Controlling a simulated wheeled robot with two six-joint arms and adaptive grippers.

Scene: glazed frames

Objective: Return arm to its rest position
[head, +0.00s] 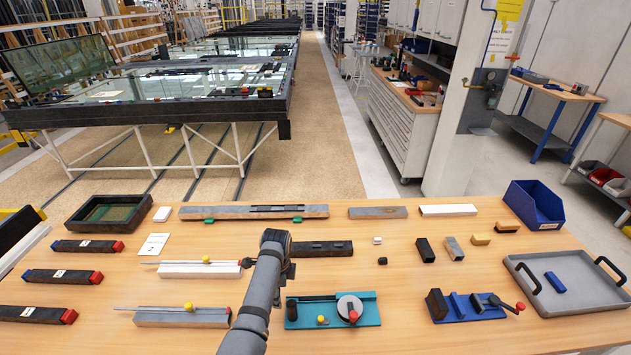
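One grey arm of mine, which I take to be the left, rises from the bottom edge left of centre and reaches over the workbench (400,335). Its far end is a rounded joint beside a dark grey bar. My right arm and gripper are not in view.
The arm passes between a white rail (200,271) and a teal fixture (366,310). A blue fixture (465,312), a grey tray (545,302) and a blue bin (534,205) stand to the right. Several dark bars lie at left. Bare wood shows at centre right.

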